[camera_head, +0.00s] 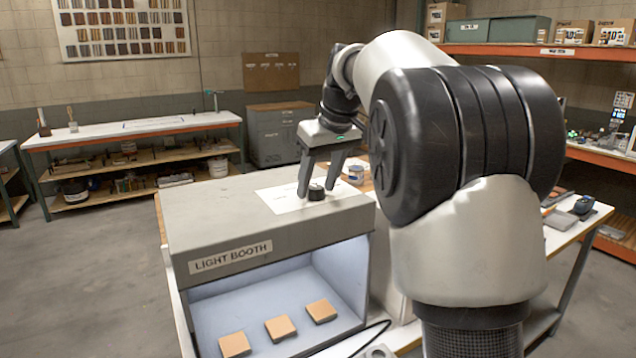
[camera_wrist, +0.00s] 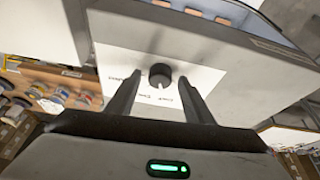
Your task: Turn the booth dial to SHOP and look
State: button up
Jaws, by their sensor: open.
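The light booth (camera_head: 215,225) is a grey box with a "LIGHT BOOTH" label, lit inside with a cool white light. Three tan sample tiles (camera_head: 281,328) lie on its floor. The black dial (camera_head: 317,191) sits on a white plate on the booth's top. In the wrist view the dial (camera_wrist: 160,75) shows a light pointer mark toward the gripper, with small labels around it too blurred to read. My gripper (camera_head: 317,190) is open, its fingers pointing down on either side of the dial. In the wrist view the fingers (camera_wrist: 158,88) stand apart from the dial.
The bench at right holds small devices (camera_head: 583,205). A shelf (camera_head: 130,135) stands along the left wall, and a grey cabinet (camera_head: 282,137) stands at the back. Floor at left is clear.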

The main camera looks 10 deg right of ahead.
jog(key=c, duration=1)
jog(key=m, duration=0.2)
jog(key=m+h+p, duration=0.1)
jog(key=shift+a+r+m, duration=0.15)
jog(key=shift+m, duration=0.25)
jog(key=shift+a+m+h+p, duration=0.1)
jog(key=shift+m+h+p, duration=0.95)
jog(key=shift+m, duration=0.85)
jog(key=o, duration=1)
